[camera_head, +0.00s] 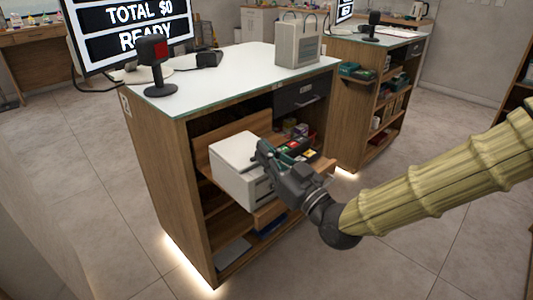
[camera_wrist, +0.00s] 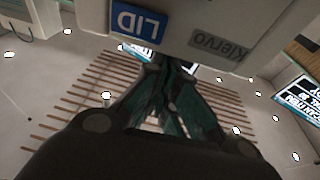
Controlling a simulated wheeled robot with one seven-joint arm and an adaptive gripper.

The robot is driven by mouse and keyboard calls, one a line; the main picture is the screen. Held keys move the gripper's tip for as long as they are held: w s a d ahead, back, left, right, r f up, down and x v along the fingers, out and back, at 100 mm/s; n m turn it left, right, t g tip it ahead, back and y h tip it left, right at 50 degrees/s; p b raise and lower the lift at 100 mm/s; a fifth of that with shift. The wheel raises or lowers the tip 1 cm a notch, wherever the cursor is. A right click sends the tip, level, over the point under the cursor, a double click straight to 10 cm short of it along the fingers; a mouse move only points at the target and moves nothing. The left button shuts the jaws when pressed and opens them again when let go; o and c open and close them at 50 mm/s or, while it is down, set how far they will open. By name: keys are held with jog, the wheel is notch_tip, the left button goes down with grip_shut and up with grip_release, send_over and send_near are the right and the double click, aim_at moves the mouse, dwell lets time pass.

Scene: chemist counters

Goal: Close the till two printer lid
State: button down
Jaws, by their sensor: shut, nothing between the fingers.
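The white printer (camera_head: 240,183) sits on a pulled-out wooden shelf in the near counter. Its top (camera_head: 236,150) looks flat and level in the head view; I cannot tell whether the lid is fully down. The fingers in the wrist view (camera_wrist: 165,75) point toward the casing just below the lettering; contact is unclear.
A second counter (camera_head: 350,85) stands behind. The floor in front is clear.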

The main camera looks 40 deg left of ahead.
jog(key=shift+f, duration=0.1)
notch_tip(320, 180, up, 4)
jog(key=shift+f+p, duration=0.1)
jog(key=shift+p, duration=1.15)
jog(key=shift+d+r, duration=0.2)
jog(key=shift+d, duration=0.1)
jog(key=f+v, duration=0.1)
jog(key=v, duration=0.8)
